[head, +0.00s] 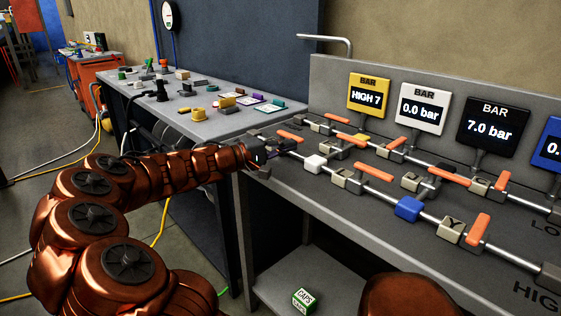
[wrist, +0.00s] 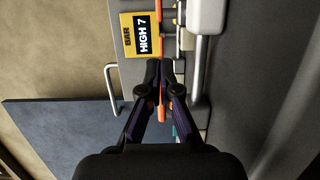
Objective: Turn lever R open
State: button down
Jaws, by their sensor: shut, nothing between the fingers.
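Several orange levers sit on valve blocks along two pipes on the grey bench. The block letters are too small for me to tell which lever is R. My gripper (head: 286,147) is at the left end of the pipes, close to the leftmost orange lever (head: 290,136). In the wrist view, my gripper (wrist: 160,68) is shut and empty, its fingertips together. An orange lever (wrist: 162,112) shows behind and between the fingers there; I cannot tell whether they touch it. Other levers are the near-row lever (head: 373,172) and the far-row lever (head: 352,138).
Gauges stand behind the pipes: yellow "HIGH 7" (head: 369,97), white "0.0 bar" (head: 423,107) and black "7.0 bar" (head: 493,127). A blue block (head: 408,209) sits on the near pipe. A grey table (head: 205,128) with small parts stands at left. A green-white box (head: 304,300) lies on the lower shelf.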

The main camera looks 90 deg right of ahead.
jog(key=v, duration=0.2)
jog(key=shift+w+a+f+b, duration=0.1)
jog(key=shift+w+a+b, duration=0.05)
jog(key=shift+a+b, duration=0.2)
jog(key=a, duration=1)
